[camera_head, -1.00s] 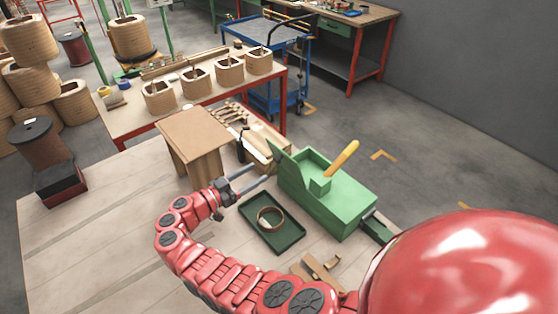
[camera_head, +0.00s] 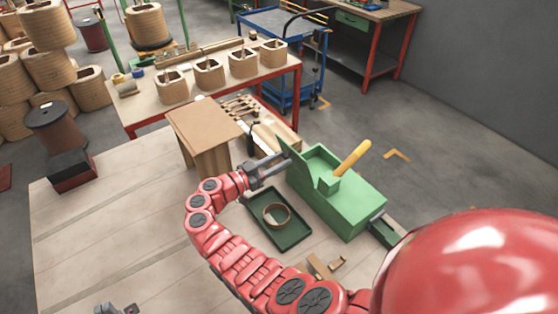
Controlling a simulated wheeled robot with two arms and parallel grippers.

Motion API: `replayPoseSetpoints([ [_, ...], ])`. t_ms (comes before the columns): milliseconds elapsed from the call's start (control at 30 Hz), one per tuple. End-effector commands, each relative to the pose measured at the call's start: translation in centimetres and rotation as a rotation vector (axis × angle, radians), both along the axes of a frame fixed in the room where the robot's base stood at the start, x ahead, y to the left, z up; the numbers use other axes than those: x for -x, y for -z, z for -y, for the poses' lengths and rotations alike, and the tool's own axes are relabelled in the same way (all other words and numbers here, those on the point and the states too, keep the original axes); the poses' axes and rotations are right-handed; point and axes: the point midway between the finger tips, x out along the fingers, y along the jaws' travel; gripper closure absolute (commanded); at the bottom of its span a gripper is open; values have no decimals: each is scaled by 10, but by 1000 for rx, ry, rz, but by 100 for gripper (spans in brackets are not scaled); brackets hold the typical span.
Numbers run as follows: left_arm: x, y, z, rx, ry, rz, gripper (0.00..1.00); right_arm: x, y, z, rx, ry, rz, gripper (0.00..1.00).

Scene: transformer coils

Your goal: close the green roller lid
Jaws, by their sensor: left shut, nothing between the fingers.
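The green roller box (camera_head: 345,205) stands on the table with its top open. Its green lid panel (camera_head: 296,161) stands raised and tilted at the box's left end. A yellow handle (camera_head: 353,156) rises from a green block on the box. My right gripper (camera_head: 284,161) is open, its two fingers apart, with the tips close to the left face of the lid panel. I cannot tell whether they touch it. My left gripper (camera_head: 118,309) is shut and empty at the bottom left edge, mostly cut off by the frame.
A dark green tray (camera_head: 285,243) with a tan ring (camera_head: 277,214) lies in front of the box. A wooden stand (camera_head: 205,135) is to its left, and wooden pieces (camera_head: 326,267) lie nearer me. A bench with coils (camera_head: 209,72) is behind.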

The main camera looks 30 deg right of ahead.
Motion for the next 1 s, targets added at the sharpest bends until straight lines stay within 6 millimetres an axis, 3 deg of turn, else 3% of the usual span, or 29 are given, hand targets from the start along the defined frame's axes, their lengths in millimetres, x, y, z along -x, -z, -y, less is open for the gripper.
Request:
replayPoseSetpoints([
  [33, 0, 0, 0, 0, 0, 0, 100, 0, 0, 0, 0, -1, 0, 89],
  [100, 0, 0, 0, 0, 0, 0, 100, 0, 0, 0, 0, 0, 0, 100],
  [1000, 0, 0, 0, 0, 0, 0, 100, 0, 0, 0, 0, -1, 1, 100],
])
